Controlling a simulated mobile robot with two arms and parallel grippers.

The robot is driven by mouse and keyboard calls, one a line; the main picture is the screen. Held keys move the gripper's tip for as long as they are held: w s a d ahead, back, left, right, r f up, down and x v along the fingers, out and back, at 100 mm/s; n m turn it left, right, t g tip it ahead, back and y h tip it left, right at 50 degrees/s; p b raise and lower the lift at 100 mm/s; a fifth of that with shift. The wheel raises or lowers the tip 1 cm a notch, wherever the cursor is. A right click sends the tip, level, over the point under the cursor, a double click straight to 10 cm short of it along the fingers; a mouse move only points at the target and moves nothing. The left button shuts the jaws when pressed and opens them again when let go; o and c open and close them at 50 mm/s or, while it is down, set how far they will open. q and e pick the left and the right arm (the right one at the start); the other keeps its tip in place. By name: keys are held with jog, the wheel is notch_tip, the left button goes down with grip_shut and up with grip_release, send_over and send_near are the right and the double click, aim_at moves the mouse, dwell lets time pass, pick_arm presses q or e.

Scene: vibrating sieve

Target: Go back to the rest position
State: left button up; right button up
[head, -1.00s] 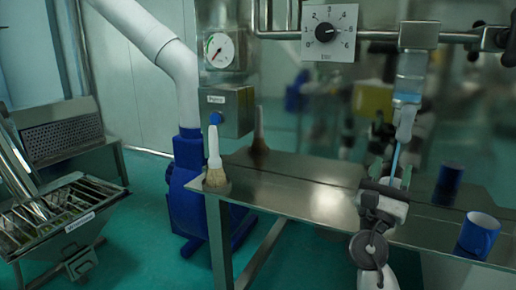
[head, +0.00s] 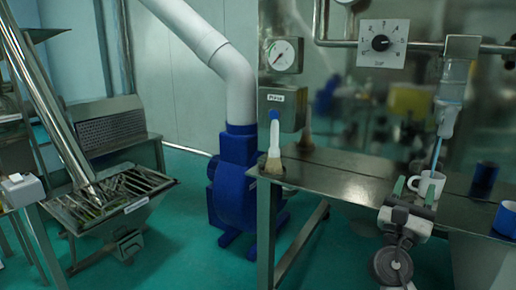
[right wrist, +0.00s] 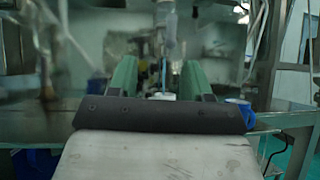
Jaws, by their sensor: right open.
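My right gripper (head: 414,191) is open, with its green fingers apart, at the front edge of the steel table (head: 340,178). A white cup (head: 427,184) stands just behind the fingers, under the thin blue tube of a hanging bottle (head: 448,118). In the right wrist view my right gripper (right wrist: 160,84) shows with both green fingers spread. A small white shape shows beyond and between them, low and partly hidden by the dark gripper body. How far the cup is from the fingers is hard to tell. My left gripper is not in view.
A blue cup (head: 506,219) stands at the right edge. A brush (head: 274,150) stands on the table's left corner. A blue blower (head: 236,185) with a white pipe and a sieve machine (head: 110,198) stand left. Green floor (head: 180,235) lies clear between them.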

jog(key=w+a+f+m+g+y+p, duration=0.1)
jog(key=w+f+y, duration=0.25)
jog(key=f, duration=0.85)
jog(key=w+f+m+g+y+p, duration=0.15)
jog(key=f+y, duration=0.35)
jog(key=f, duration=0.6)
jog(key=s+a+f+m+g+y, duration=0.1)
jog(key=s+f+m+g+y, duration=0.2)
jog(key=f, duration=0.9)
jog(key=s+a+f+m+g+y, duration=0.1)
jog(key=s+a+f+m+g, duration=0.3)
jog(key=f, duration=0.8)
jog(key=s+f+m+g+y+p, duration=0.25)
jog(key=s+f+m+g, duration=0.3)
jog(key=s+f, duration=1.3)
pick_arm(q)
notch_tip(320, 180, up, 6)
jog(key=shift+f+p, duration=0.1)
jog(key=shift+p, duration=0.3)
pick_arm(e)
jog(key=s+a+f+m+g, duration=0.1)
jog(key=s+m, duration=0.4)
jog(key=s, duration=0.9)
jog(key=s+a+f+m+g+y, duration=0.1)
jog(key=s+f+m+g, duration=0.2)
jog(key=s, duration=1.2)
notch_tip(320, 180, down, 3)
jog(key=shift+r+m, duration=0.2)
jog(key=shift+m, duration=0.9)
